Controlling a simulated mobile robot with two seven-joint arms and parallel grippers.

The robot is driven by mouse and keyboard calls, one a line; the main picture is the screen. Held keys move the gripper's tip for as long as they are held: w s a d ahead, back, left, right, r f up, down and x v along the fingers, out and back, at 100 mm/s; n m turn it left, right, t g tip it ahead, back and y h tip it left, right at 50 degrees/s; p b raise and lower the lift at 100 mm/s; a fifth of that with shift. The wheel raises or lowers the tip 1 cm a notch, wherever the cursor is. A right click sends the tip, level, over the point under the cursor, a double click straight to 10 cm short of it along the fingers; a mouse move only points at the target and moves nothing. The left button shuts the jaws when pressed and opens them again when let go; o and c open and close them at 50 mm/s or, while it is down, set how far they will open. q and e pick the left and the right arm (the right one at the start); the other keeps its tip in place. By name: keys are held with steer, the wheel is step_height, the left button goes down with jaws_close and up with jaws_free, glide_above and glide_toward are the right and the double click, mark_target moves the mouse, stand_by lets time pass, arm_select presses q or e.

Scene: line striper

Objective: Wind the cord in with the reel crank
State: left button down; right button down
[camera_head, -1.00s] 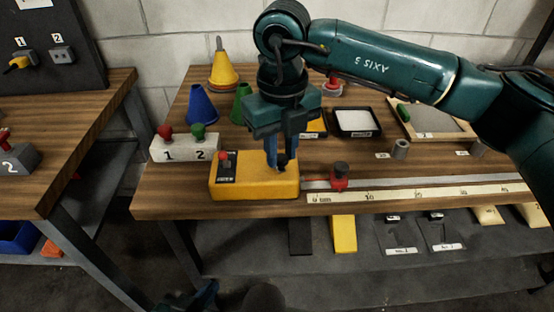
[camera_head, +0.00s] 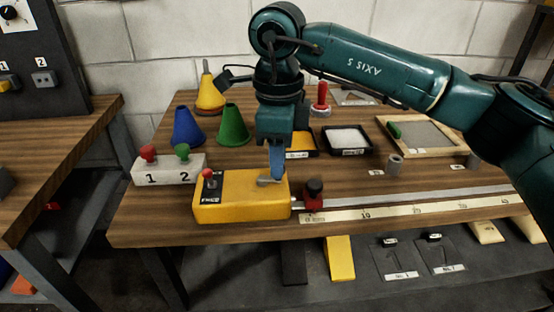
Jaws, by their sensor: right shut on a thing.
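The yellow reel box (camera_head: 235,203) sits near the front edge of the wooden table, with a red knob (camera_head: 209,175) on a black labelled panel at its left. A grey crank piece (camera_head: 266,182) shows on the box's top right. My right gripper (camera_head: 276,178) points down from above, shut on the crank; its fingers hide part of it. A red block with a black knob (camera_head: 313,194) stands just right of the box, on a pale strip (camera_head: 400,197) running right. I cannot tell the cord apart from this strip. My left gripper is out of view.
A white block with red and green knobs (camera_head: 170,169) stands left of the box. A ruler (camera_head: 390,211) lies along the front; a black tray (camera_head: 347,141) stands farther back.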

steer(key=shift+w+n, duration=0.15)
steer(key=shift+n, duration=0.35)
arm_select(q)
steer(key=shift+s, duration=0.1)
arm_select(e)
steer(key=shift+w+r+n, duration=0.1)
steer(key=shift+n, duration=0.2)
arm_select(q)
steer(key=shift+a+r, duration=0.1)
arm_select(e)
steer(key=c, duration=1.2)
jaws_free()
arm_select(q)
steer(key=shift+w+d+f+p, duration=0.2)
steer(key=shift+p, duration=0.2)
arm_select(e)
step_height(320, 180, up, 13)
